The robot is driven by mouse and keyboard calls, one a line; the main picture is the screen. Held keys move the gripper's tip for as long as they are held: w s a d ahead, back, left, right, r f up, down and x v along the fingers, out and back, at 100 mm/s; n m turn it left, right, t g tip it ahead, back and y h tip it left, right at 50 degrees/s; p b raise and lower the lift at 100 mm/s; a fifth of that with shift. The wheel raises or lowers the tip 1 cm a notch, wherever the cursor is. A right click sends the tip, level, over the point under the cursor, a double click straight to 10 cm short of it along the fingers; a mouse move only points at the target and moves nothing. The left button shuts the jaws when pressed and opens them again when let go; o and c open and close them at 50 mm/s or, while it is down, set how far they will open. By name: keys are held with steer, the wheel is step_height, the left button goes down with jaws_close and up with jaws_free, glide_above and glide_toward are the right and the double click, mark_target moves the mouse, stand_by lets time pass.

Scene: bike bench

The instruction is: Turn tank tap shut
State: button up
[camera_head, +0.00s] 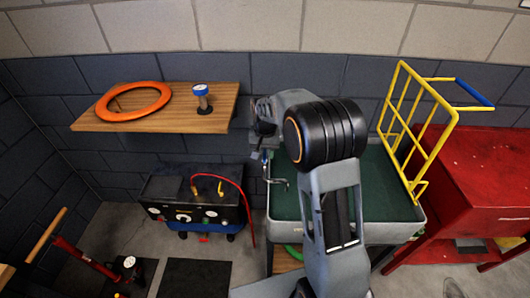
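The tank (385,205) is a grey-rimmed basin with a dark green inside, right of centre. A small metal tap (276,182) with a curved spout stands at its left side. A small blue part shows just above the spout; I cannot tell whether it is the tap's handle. My gripper (262,118) is above the tap, at the tank's back left, partly hidden by my own wrist. It looks apart from the spout, but I cannot tell whether it touches the upper part of the tap. Its fingers are too small and dark to show whether they are open.
A black machine (190,192) with a red hose stands below. A yellow rack (418,130) rises at the tank's right, beside a red bench (482,185).

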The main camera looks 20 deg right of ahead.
mark_target(264, 154)
step_height(264, 154, up, 14)
steer(key=shift+b, duration=0.3)
stand_by(0.5)
steer(key=shift+f, duration=0.1)
